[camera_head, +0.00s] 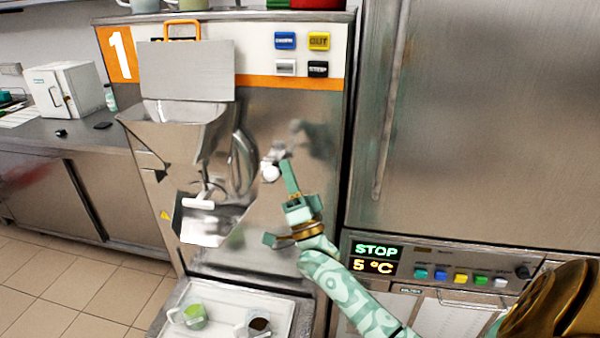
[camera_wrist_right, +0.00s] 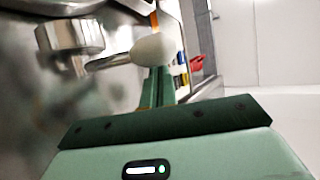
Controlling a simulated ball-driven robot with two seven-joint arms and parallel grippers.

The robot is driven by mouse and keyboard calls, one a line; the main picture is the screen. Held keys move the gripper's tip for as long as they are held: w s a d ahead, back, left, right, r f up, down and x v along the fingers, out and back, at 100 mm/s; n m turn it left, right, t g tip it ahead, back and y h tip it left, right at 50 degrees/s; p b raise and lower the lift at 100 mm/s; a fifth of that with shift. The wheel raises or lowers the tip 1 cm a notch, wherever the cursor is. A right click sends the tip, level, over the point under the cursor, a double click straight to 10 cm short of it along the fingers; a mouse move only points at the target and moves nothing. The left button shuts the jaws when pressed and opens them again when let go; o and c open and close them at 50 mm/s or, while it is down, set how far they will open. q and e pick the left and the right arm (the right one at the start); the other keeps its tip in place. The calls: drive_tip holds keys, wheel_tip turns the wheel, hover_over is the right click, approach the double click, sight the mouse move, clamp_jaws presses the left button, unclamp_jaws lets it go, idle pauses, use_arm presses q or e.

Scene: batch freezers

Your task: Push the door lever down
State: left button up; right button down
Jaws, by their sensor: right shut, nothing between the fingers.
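The door lever ends in a white ball knob (camera_head: 271,173) on the front of the batch freezer, right of the round door. In the right wrist view the knob (camera_wrist_right: 153,49) sits on a metal rod (camera_wrist_right: 112,60) running left to a metal bracket. My right gripper (camera_head: 288,166) is shut and empty, its fingers pointing up just right of the knob. In the wrist view the knob overlaps the far ends of the fingers (camera_wrist_right: 161,88). I cannot tell whether they touch it. My left gripper is not in view.
A metal hopper (camera_head: 172,128) and a white-handled spout (camera_head: 198,203) stick out left of the lever. Below is a light tray (camera_head: 232,305) with a green cup (camera_head: 193,316) and a dark-filled cup (camera_head: 259,326). A tall steel cabinet (camera_head: 470,120) stands to the right.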

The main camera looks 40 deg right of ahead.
drive_tip(key=shift+a+f, duration=0.15)
idle(0.3)
